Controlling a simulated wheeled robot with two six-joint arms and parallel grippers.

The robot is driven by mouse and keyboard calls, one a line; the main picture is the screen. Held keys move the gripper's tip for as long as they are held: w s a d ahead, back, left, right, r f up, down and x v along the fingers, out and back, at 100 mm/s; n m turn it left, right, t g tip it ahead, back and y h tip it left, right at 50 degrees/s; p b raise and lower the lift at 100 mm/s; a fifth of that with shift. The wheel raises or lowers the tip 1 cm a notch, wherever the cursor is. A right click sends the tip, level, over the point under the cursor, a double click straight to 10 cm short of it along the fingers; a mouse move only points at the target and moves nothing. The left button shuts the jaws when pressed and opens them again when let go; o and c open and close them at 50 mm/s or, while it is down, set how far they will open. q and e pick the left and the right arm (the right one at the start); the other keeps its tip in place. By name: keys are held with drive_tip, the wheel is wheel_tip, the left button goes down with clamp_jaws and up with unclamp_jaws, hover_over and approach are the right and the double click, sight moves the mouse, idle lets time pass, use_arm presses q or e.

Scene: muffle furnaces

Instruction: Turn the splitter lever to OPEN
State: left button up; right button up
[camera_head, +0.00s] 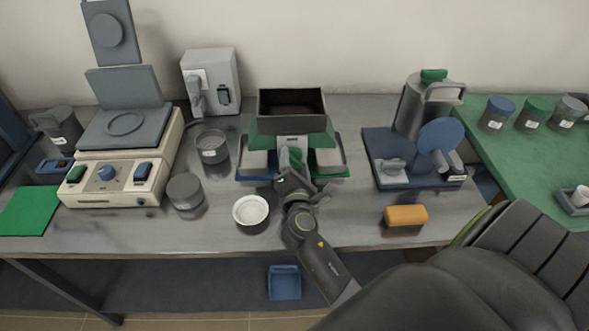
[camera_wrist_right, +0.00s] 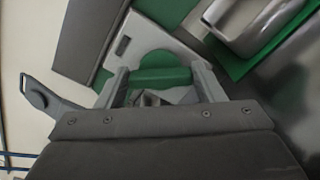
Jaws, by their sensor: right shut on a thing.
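The splitter stands mid-table in the head view, with a dark open hopper (camera_head: 292,97) on top and a green body (camera_head: 262,141). My right gripper (camera_head: 292,168) reaches its front from below and hides most of the front plate. In the right wrist view my right gripper (camera_wrist_right: 160,84) has its two grey fingers on either side of a green lever bar (camera_wrist_right: 162,77), shut on it. The lever lies in front of a pale plate with a small dark slot. Its setting cannot be read. My left gripper is in neither view.
Grey-topped trays (camera_head: 257,163) flank the splitter's base. A white bowl (camera_head: 251,211) and a grey lidded jar (camera_head: 186,193) stand at front left. An orange block (camera_head: 405,215) and a blue-based device (camera_head: 377,150) stand right.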

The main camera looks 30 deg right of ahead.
drive_tip(key=m+b, duration=0.2)
drive_tip(key=m, duration=0.1)
drive_tip(key=m+b, duration=0.1)
drive_tip(key=m, duration=0.1)
drive_tip(key=shift+d+f, duration=0.1)
drive_tip(key=shift+f, duration=0.15)
drive_tip(key=shift+m+b, duration=0.85)
drive_tip(key=shift+m, duration=0.45)
drive_tip(key=shift+r, duration=0.1)
drive_tip(key=o, duration=1)
